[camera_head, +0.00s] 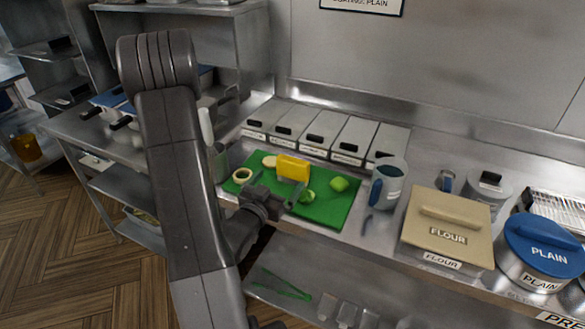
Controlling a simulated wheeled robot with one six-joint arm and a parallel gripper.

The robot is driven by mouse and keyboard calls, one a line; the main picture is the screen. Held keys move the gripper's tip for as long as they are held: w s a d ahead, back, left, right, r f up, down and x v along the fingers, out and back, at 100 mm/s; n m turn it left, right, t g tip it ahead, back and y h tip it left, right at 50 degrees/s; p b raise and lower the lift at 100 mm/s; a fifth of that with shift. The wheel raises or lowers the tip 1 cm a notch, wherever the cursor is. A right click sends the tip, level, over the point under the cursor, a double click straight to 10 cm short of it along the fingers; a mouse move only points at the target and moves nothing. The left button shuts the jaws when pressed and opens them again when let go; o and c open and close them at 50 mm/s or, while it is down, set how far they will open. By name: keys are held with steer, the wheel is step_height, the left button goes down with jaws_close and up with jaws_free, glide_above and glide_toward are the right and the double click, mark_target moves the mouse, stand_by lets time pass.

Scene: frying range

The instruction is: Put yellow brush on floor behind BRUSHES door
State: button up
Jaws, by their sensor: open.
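A yellow block-shaped thing (293,168) is on the green cutting board (335,207). It may be the yellow brush, but I see no bristles or handle and cannot tell. My gripper (285,203) is open over the board's front edge, just in front of the yellow thing and apart from it. I see nothing between its fingers. No door labelled BRUSHES shows in this view.
Food pieces, including a green one (339,184), lie on the board. Lidded bins (322,129) stand behind. A jug (386,184), a FLOUR bin (447,229) and a blue-lidded PLAIN pot (545,246) stand right. Green tongs (286,285) lie below. Wooden floor (70,245) is clear at left.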

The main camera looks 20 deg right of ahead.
mark_target(291, 163)
steer(key=x, duration=0.3)
steer(key=shift+p, duration=0.35)
steer(key=shift+w+d+r+p, duration=0.15)
steer(key=shift+w+d+p, duration=0.2)
steer(key=shift+p, duration=0.05)
steer(key=p+x, duration=0.2)
steer(key=x, duration=0.1)
steer(key=shift+w+d, duration=0.1)
steer(key=shift+w, duration=0.1)
steer(key=shift+w+d+f, duration=0.2)
steer(key=shift+w+d, duration=0.05)
steer(key=shift+d, duration=0.05)
steer(key=c, duration=0.8)
steer(key=shift+r, duration=0.2)
